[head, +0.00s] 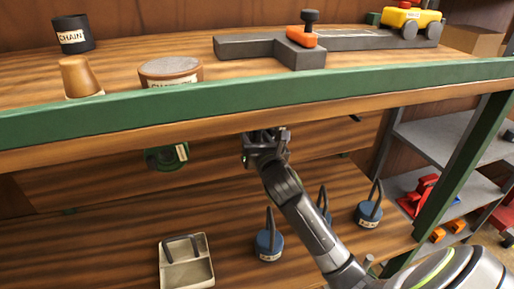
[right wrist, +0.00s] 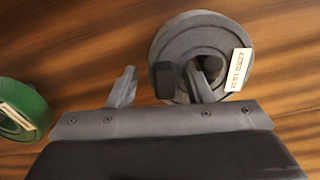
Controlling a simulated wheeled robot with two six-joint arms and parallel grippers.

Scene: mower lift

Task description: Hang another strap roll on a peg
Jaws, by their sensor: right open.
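My right gripper (head: 265,137) reaches in under the green-edged bench top in the head view. In the right wrist view the gripper (right wrist: 160,70) is open, with its two fingers apart. A grey strap roll (right wrist: 180,40) with a white tag (right wrist: 237,69) is in front of it, against the wood panel. The right finger overlaps the roll's dark middle; I cannot tell if they touch. The roll is hidden in the head view. A green strap roll (head: 163,158) is on the back panel to the left; it also shows in the right wrist view (right wrist: 18,108). My left gripper is not in view.
The bench edge (head: 250,98) runs above the gripper. On top stand a chain cup (head: 74,35), a round tin (head: 170,72) and a grey bar (head: 250,46).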

